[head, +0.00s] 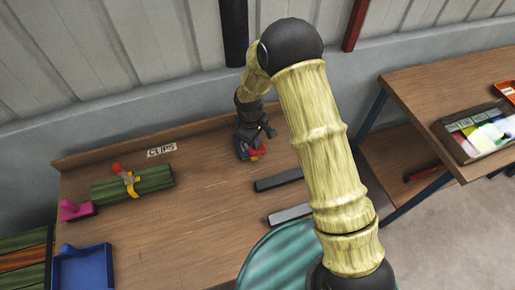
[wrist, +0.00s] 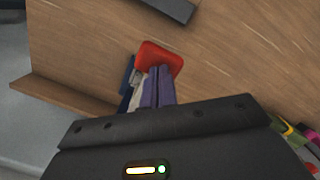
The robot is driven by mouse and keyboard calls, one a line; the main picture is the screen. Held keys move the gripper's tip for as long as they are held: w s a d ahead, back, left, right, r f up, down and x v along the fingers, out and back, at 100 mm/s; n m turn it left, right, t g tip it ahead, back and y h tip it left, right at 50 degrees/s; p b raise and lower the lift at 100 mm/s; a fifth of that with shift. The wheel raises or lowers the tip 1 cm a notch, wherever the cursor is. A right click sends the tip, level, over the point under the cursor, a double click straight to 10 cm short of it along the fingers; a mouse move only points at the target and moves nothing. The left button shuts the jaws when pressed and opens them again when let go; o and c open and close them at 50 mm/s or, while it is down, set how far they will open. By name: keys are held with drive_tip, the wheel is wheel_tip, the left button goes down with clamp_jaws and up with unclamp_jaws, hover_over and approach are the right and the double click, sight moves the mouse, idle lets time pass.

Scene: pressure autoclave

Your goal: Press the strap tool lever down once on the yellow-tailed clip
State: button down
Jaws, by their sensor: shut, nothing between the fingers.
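My gripper (head: 246,148) is shut and empty, pointing down low over the bench near its back edge. In the wrist view its fingers (wrist: 158,80) reach to a red flat-topped part (wrist: 160,58); I cannot tell whether they touch it. The red part also shows in the head view (head: 261,150), with a small yellow piece (head: 254,157) beside it. A blue part (wrist: 127,78) shows next to the red one. I cannot tell which is the strap tool lever. A green bundle (head: 150,181) with a yellow strap (head: 130,184) and red top piece (head: 117,168) lies left.
A pink block (head: 77,210) and a blue tray (head: 82,268) are at the bench's left. A CLIPS label (head: 161,151) is at the back. The bench middle is bare. Another table (head: 420,95) stands right.

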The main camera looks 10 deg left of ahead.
drive_tip(key=shift+f+b, duration=1.15)
drive_tip(key=shift+f, duration=0.85)
drive_tip(key=a, duration=0.1)
drive_tip(key=w+a+r, duration=0.1)
drive_tip(key=shift+w+a+p, duration=0.1)
drive_tip(key=shift+a+p, duration=0.2)
drive_tip(key=shift+a, duration=0.05)
drive_tip(key=shift+r, duration=0.1)
wheel_tip(320, 180, up, 17)
drive_tip(key=a+b, duration=0.1)
drive_tip(key=b, duration=0.2)
drive_tip(key=shift+w+a+b, duration=0.3)
drive_tip(key=shift+w+b, duration=0.1)
drive_tip(key=shift+r, duration=0.1)
